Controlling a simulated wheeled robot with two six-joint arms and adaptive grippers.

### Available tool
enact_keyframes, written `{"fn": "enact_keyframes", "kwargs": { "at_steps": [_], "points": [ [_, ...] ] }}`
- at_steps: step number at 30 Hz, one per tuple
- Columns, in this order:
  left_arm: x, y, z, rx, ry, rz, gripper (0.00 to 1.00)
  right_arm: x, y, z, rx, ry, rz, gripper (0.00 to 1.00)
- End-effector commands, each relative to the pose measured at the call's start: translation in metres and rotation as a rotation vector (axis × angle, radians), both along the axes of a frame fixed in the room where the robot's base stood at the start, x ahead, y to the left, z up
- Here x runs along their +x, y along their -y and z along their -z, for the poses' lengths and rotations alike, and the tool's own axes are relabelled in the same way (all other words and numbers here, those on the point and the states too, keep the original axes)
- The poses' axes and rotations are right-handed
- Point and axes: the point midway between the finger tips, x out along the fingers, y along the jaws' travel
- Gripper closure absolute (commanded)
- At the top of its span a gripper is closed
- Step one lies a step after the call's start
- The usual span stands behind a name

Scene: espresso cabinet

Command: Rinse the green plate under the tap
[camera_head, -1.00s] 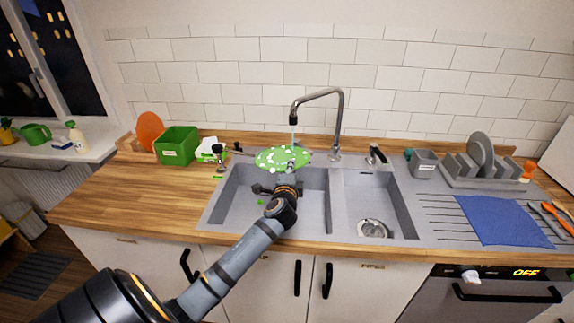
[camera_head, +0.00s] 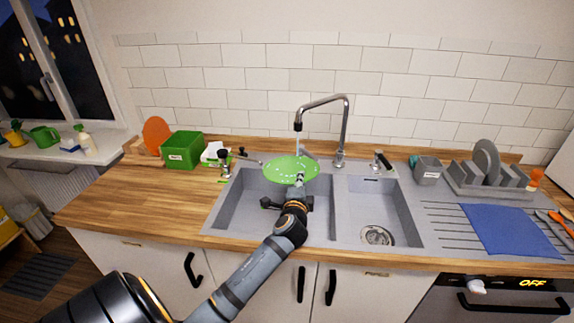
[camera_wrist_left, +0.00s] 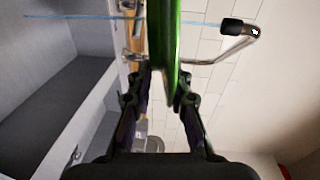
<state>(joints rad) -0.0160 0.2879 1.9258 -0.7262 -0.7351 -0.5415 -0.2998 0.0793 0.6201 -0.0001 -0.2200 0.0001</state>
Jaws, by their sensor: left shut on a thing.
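The green plate (camera_head: 284,168) is held over the left sink basin (camera_head: 232,200), under the tap (camera_head: 340,125). A thin stream of water runs from the spout onto the plate. A few small pale marks show on its upper face. My left gripper (camera_head: 300,182) is shut on the plate's near edge. In the left wrist view the green plate (camera_wrist_left: 162,35) stands edge-on between the fingers of the left gripper (camera_wrist_left: 163,85), and the tap (camera_wrist_left: 240,38) shows to its right. My right gripper is not in view.
A green box (camera_head: 182,150) stands on the wooden counter left of the sink. The right basin (camera_head: 376,208) is empty apart from its drain. A grey dish rack (camera_head: 490,178) and a blue cloth (camera_head: 508,229) lie to the right.

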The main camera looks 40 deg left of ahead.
Motion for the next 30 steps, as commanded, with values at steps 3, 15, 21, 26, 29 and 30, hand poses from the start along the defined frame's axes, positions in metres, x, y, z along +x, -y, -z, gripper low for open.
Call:
{"fn": "enact_keyframes", "kwargs": {
  "at_steps": [3, 15, 21, 26, 29, 30],
  "points": [
    [-0.009, 0.008, -0.001, -0.001, 0.001, 0.001, 1.00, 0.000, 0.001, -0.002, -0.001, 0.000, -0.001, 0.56],
    [-0.034, 0.030, -0.001, 0.000, 0.001, 0.000, 1.00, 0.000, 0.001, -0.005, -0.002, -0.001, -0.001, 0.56],
    [-0.036, 0.031, -0.001, 0.001, 0.002, -0.001, 1.00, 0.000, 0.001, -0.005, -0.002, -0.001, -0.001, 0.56],
    [-0.036, 0.031, -0.001, 0.001, 0.002, 0.000, 1.00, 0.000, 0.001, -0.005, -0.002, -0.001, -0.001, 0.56],
    [-0.036, 0.031, -0.001, 0.001, 0.002, 0.000, 1.00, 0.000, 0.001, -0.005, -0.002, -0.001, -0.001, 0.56],
    [-0.036, 0.031, -0.001, 0.001, 0.002, 0.000, 1.00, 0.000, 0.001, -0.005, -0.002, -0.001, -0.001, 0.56]
  ]
}}
